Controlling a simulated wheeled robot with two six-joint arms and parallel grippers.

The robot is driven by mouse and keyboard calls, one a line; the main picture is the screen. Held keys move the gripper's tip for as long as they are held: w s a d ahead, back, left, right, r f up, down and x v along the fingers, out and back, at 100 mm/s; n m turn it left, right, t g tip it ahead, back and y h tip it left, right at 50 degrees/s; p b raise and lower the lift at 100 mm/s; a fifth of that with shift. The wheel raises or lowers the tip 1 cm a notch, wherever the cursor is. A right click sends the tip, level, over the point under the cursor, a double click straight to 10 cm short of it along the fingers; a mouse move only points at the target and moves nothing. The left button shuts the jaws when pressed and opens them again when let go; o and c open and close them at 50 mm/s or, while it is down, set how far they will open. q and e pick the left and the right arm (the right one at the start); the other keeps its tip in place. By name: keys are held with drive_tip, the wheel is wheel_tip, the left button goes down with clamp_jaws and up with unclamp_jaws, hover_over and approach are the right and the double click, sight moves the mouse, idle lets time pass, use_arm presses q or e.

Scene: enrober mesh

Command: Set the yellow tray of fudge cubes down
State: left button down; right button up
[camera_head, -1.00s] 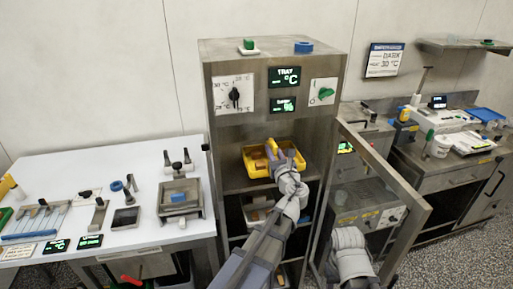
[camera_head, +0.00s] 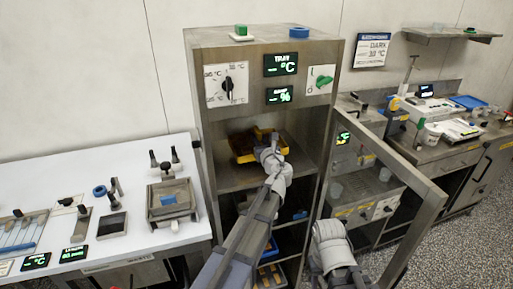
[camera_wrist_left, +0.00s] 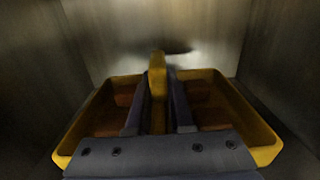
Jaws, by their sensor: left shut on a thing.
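The yellow tray (camera_head: 242,158) is inside the upper open compartment of the tall steel cabinet, above or on its shelf (camera_head: 235,182). I cannot tell whether its base touches the shelf. In the left wrist view the yellow tray (camera_wrist_left: 262,152) has brown fudge cubes (camera_wrist_left: 212,117) on both sides of an upright centre handle (camera_wrist_left: 157,75). My left gripper (camera_head: 268,146) reaches into the compartment; in the wrist view its two dark fingers (camera_wrist_left: 160,105) are shut on that handle. My right arm shows low in the head view, but its fingers do not.
The cabinet's steel side walls (camera_wrist_left: 275,50) stand close on both sides of the tray. The open cabinet door (camera_head: 405,185) stands to the right. A white worktable (camera_head: 130,180) with tools is at left; a steel bench (camera_head: 445,155) is at right.

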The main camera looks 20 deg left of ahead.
use_arm(q)
wheel_tip(320, 180, down, 4)
drive_tip(key=b, duration=0.3)
drive_tip(key=shift+d+r, duration=0.1)
drive_tip(key=shift+r, duration=0.15)
drive_tip(key=shift+w, duration=0.2)
drive_tip(key=shift+a, duration=0.2)
drive_tip(key=shift+d+f, duration=0.1)
drive_tip(key=c, duration=0.8)
unclamp_jaws()
drive_tip(key=shift+s+r, duration=0.15)
drive_tip(key=shift+r, duration=0.1)
drive_tip(key=v, duration=1.2)
drive_tip(key=shift+f, duration=0.1)
